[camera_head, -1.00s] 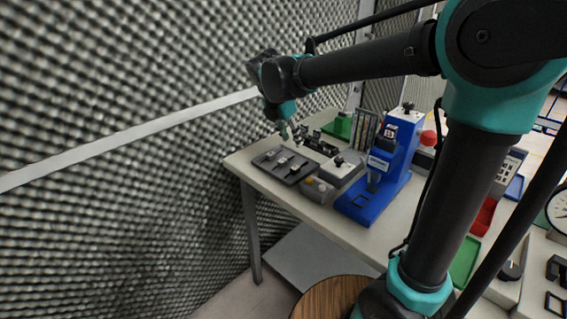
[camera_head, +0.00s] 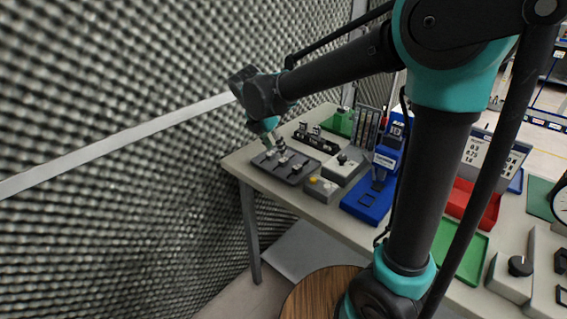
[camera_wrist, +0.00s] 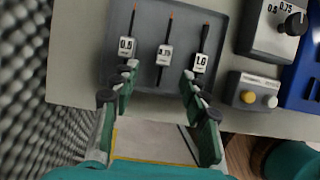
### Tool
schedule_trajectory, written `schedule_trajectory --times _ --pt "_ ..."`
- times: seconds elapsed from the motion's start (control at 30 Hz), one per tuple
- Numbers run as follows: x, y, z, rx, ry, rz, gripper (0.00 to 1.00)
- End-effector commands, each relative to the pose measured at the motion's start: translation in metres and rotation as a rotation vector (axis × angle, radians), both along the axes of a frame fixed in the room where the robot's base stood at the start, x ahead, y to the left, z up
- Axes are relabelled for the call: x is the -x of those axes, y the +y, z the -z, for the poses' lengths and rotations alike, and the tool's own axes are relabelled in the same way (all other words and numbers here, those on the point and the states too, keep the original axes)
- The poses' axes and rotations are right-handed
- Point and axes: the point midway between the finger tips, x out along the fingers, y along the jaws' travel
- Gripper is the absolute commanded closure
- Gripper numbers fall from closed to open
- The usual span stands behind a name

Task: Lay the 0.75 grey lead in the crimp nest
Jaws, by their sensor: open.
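Three leads lie in a dark grey tray (camera_wrist: 225,75), tagged 0.5, 0.75 and 1.0. The middle one, the 0.75 lead (camera_wrist: 164,52), has a small pale tag and an orange tip, and points away from me. My gripper (camera_wrist: 160,76) is open, its fingers on either side of the 0.75 lead's lower end in the wrist view, nothing held. In the head view my gripper (camera_head: 274,148) is over the tray (camera_head: 284,166). The blue crimp press (camera_head: 378,180) stands right of the tray; I cannot make out its nest clearly.
The 0.5 lead (camera_wrist: 125,46) and 1.0 lead (camera_wrist: 201,62) lie close on both sides. A grey dial box (camera_wrist: 272,30) and a button box (camera_wrist: 255,91) stand right of the tray. The foam wall (camera_wrist: 22,90) is close on the left.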

Motion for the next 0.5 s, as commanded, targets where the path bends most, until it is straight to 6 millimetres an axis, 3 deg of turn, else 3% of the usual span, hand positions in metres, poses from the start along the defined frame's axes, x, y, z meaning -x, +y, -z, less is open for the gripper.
schedule_trajectory --times 0.27,0.5 --pt "-0.006 -0.006 0.019 0.000 0.000 0.001 0.55" --pt "-0.013 -0.017 0.049 0.000 0.000 0.001 0.55"
